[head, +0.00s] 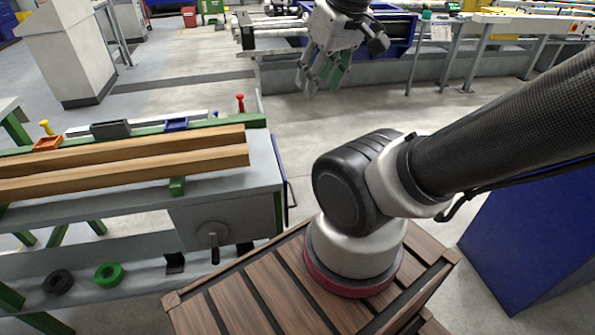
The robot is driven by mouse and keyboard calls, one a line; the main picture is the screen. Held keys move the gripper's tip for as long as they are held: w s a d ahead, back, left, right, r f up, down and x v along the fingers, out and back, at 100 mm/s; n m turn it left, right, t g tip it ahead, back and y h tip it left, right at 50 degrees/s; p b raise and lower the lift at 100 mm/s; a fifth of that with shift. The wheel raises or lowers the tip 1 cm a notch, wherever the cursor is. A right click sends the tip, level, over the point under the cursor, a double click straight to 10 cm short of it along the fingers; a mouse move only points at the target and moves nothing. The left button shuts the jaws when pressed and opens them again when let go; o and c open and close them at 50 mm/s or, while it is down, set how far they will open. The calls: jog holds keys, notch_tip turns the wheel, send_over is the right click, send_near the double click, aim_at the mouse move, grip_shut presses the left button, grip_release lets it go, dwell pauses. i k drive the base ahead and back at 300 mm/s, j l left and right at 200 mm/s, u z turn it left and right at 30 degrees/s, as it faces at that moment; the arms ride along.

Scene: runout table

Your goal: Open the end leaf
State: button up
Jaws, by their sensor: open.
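The runout table (225,190) stands at the left, with two long wooden beams lying along its top. A thin panel (279,165) with a dark blue edge hangs steeply down at the table's right end, seen nearly edge-on; it looks like the end leaf in a lowered position, though I cannot be sure. A grey crank-like handle (213,234) sits on the table's front side near that end. My gripper (319,84) is open and empty at the top centre, fingers pointing down, in the air beyond the table's right end and apart from it.
A red peg (240,103), a blue tray (176,125), a dark box (110,129) and an orange tray (47,143) line the table's back edge. Black and green rings (109,274) lie on its lower shelf. Open floor (300,140) lies beyond the table end.

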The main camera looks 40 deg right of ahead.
aim_at(284, 192)
jog(key=k+l, duration=0.1)
jog(key=l, duration=0.25)
jog(key=k+l+u, duration=0.15)
jog(key=l, duration=0.2)
jog(key=k+l, duration=0.1)
jog(key=l, duration=0.3)
jog(key=k+l+u, duration=0.1)
jog(key=l, duration=0.25)
